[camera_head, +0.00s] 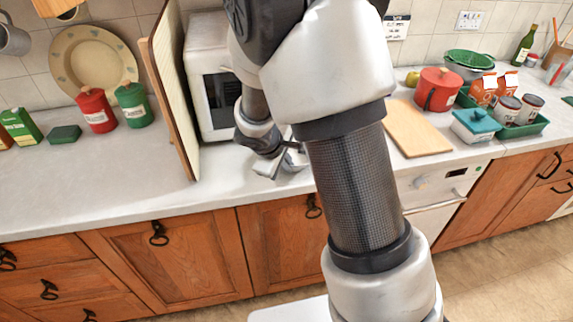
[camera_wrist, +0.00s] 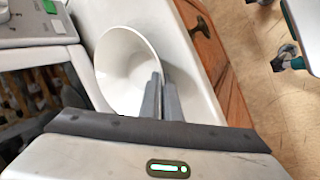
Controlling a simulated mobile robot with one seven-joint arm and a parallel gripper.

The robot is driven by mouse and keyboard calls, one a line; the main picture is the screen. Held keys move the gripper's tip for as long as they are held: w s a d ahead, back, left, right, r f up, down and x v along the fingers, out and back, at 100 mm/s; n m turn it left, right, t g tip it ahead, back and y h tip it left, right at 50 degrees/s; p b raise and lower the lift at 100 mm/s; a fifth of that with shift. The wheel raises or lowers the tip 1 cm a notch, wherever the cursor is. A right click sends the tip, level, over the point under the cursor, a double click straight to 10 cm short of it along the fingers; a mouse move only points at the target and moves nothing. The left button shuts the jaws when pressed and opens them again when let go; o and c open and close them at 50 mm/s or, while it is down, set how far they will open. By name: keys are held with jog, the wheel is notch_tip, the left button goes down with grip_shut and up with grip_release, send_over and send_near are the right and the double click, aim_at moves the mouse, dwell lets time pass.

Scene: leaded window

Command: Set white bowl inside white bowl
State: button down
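A white bowl (camera_wrist: 122,62) shows in the wrist view, seen into its open top, over the pale counter in front of the microwave. My gripper (camera_wrist: 161,78) is at the bowl's right rim, its two grey fingers close together with the rim between them. I cannot tell whether the bowl rests on the counter or hangs just above it. In the head view my gripper (camera_head: 283,163) is low over the counter, partly behind my arm, and the bowl cannot be made out clearly there. A second white bowl is not seen in either view.
A white microwave (camera_head: 208,85) and an upright wooden board (camera_head: 172,95) stand left of my gripper. A flat cutting board (camera_head: 416,128), red pot (camera_head: 437,90) and green tray (camera_head: 515,128) lie to the right. The left front counter (camera_head: 90,182) is clear.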

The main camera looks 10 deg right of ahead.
jog(key=c, duration=2)
grip_release()
